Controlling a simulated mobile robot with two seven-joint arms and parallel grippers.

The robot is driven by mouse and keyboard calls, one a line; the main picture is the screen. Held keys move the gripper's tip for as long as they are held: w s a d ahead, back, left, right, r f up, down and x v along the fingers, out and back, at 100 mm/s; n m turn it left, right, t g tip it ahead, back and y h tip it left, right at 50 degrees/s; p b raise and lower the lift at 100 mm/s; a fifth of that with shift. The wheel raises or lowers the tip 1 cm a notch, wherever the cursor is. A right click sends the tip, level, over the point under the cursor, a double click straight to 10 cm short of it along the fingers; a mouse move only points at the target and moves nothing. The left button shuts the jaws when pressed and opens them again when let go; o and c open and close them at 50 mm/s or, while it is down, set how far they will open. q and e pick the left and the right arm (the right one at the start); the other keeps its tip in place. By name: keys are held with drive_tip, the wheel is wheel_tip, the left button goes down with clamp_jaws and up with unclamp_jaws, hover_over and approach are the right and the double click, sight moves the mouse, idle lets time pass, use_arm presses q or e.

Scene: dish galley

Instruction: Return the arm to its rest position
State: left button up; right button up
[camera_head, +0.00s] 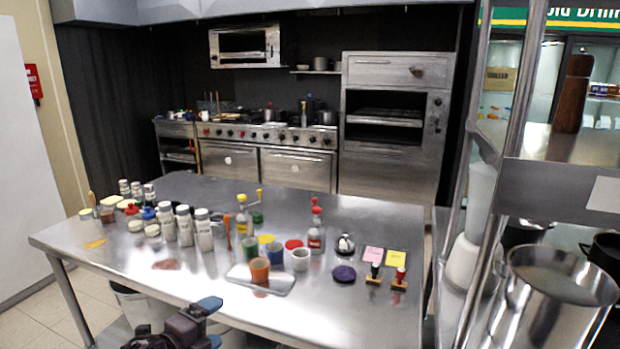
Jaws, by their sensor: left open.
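My left gripper (212,322) is at the bottom of the head view, left of centre. Its dark arm comes in from the bottom edge, and its two blue-grey fingertips are spread apart with nothing between them. It appears in front of the near edge of the steel table (215,284), apart from the items on it. Most of the left arm is below the frame. My right gripper does not show.
A steel rack with a large pot (545,300) stands right. A bin (135,303) sits under the table.

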use_arm(q)
drive_tip(key=s+a+f+n+g+y, duration=0.1)
drive_tip(key=s+a+f+n+y, duration=0.2)
drive_tip(key=s+f+n, duration=0.7)
drive_tip(key=s+a+f+n+g+y, duration=0.1)
drive_tip(key=s+a+f+n+y, duration=0.3)
drive_tip(key=s+f+n, duration=0.7)
drive_tip(key=s+a+n, duration=0.1)
drive_tip(key=s, duration=0.5)
drive_tip(key=shift+s+a+f, duration=0.15)
drive_tip(key=shift+s+f, duration=0.1)
